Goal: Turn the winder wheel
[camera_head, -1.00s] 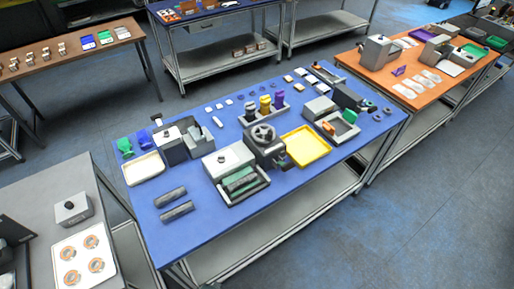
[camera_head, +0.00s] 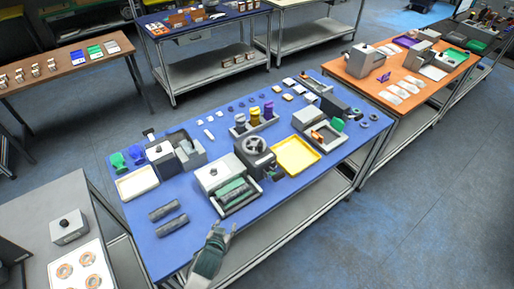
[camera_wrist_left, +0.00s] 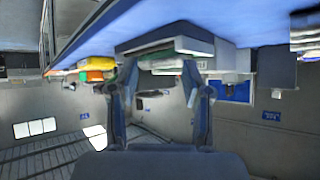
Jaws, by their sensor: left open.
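The winder wheel (camera_head: 256,144) is a grey spoked handwheel on top of a dark grey winder machine (camera_head: 258,161) in the middle of the blue table. My left gripper (camera_head: 220,232) is at the table's front edge, in front of and to the left of the machine, clear of the wheel. It is open and empty. In the left wrist view its two fingers (camera_wrist_left: 158,82) stand apart with nothing between them. I cannot make out the wheel in that view. My right gripper is not in view.
A grey tray of green rolls (camera_head: 237,193) lies between my left gripper and the machine. A yellow tray (camera_head: 296,156) sits to the machine's right. A holder with yellow and purple spools (camera_head: 254,122) stands behind it. Two dark rolls (camera_head: 168,217) lie at the front left.

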